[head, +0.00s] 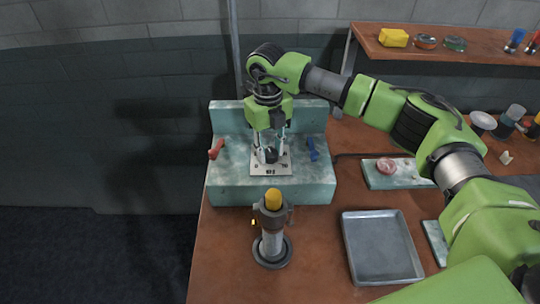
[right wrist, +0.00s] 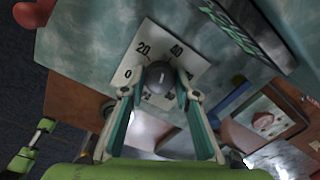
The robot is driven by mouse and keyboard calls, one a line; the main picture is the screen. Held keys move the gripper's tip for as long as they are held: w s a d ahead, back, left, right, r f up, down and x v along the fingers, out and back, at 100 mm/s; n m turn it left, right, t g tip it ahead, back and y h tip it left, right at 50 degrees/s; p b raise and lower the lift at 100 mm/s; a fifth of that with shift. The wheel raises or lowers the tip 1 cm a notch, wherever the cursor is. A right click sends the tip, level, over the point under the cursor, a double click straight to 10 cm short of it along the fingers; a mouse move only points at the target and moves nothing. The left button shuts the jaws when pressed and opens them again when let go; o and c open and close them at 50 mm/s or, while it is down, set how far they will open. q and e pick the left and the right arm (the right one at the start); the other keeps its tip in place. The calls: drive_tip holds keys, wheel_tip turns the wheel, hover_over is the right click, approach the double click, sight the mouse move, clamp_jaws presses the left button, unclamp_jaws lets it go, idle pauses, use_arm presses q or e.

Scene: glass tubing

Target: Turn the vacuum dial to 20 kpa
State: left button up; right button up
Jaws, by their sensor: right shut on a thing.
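The vacuum dial is a dark round knob (right wrist: 158,76) in front of a white scale plate (right wrist: 140,50) in the right wrist view. The plate shows 0 and 20 at its left and further numbers partly hidden. A small pale mark shows on the knob; I cannot tell which number it points to. In the head view the plate (head: 257,171) is on the pale green marbled unit (head: 230,188), and the knob (head: 271,156) is partly hidden. My right gripper (head: 269,158) reaches down from above, its fingers (right wrist: 157,90) shut on the knob.
A yellow-topped cylinder (head: 272,225) stands in front of the unit. A grey metal tray (head: 382,248) lies to the right. A shelf (head: 440,48) is at the back right.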

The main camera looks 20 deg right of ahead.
sight(269, 153)
drive_tip(key=n+b, duration=0.3)
drive_tip(key=n, duration=0.1)
drive_tip(key=shift+f, duration=0.15)
drive_tip(key=shift+n+b, duration=1.15)
drive_tip(key=shift+n, duration=0.55)
drive_tip(key=shift+r, duration=0.2)
drive_tip(key=o, duration=1.1)
wheel_tip(269, 153, up, 12)
drive_tip(key=shift+s+a, duration=0.15)
